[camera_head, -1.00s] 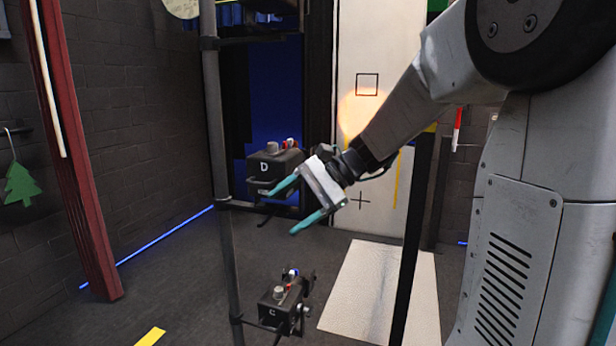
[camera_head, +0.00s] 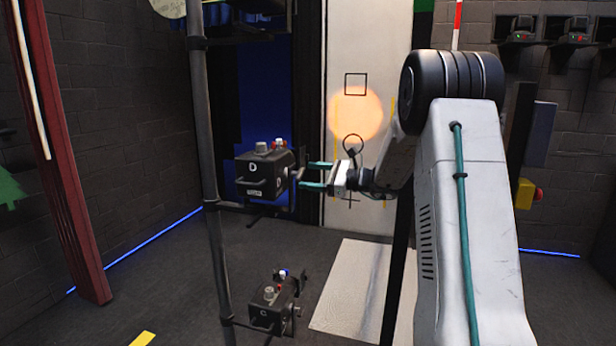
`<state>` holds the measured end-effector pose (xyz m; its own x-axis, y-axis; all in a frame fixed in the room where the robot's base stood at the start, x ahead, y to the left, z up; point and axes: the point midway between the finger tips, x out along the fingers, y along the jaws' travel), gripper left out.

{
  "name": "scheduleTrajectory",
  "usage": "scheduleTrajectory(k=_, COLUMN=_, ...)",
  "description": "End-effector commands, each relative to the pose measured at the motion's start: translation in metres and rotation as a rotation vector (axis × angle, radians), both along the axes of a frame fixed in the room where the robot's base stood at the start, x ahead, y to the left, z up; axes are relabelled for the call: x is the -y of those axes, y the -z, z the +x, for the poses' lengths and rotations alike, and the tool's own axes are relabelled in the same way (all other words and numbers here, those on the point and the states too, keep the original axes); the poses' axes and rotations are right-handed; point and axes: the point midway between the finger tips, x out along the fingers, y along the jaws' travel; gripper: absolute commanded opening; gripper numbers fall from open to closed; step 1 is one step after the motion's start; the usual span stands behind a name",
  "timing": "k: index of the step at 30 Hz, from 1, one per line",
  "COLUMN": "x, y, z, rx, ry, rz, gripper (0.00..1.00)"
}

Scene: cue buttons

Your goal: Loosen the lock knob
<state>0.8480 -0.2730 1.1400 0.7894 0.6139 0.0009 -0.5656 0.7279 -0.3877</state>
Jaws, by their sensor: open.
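A dark box marked D (camera_head: 253,187) is mounted on the upright pole (camera_head: 206,130). A grey round knob (camera_head: 262,148) and a red button (camera_head: 280,143) sit on its top. Dark clamp parts show at its right side, but I cannot tell whether a lock knob is among them. My gripper (camera_head: 305,175) is open and empty at the right of box D. Its two teal fingers point left, one above the other, and their tips reach close to the box's right side. I cannot tell whether they touch it.
A second box, marked C (camera_head: 264,316), hangs lower on the pole, with a round dark knob (camera_head: 289,328) on its right side. A dark post (camera_head: 398,270) stands below my arm. A white panel (camera_head: 340,50) is behind my gripper. Floor is open at the lower left.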

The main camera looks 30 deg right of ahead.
Motion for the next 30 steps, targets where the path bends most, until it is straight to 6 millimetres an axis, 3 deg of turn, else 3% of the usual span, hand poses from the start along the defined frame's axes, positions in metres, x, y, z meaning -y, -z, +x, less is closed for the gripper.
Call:
scheduleTrajectory(k=5, x=-0.0097, y=0.0003, z=0.0116, rx=-0.001, ry=-0.002, rz=0.0, gripper=0.73)
scheduleTrajectory(k=13, x=-0.0108, y=0.0001, z=0.013, rx=0.0, ry=-0.001, rz=0.0, gripper=0.73)
scheduleTrajectory(k=14, x=-0.0108, y=0.0001, z=0.013, rx=0.0, ry=-0.001, rz=0.0, gripper=0.67)
scheduleTrajectory(k=18, x=-0.0107, y=0.0, z=0.0129, rx=0.0, ry=-0.001, rz=0.0, gripper=0.28)
scheduleTrajectory(k=30, x=-0.0103, y=-0.0002, z=0.0126, rx=0.03, ry=-0.001, rz=-0.04, gripper=0.28)
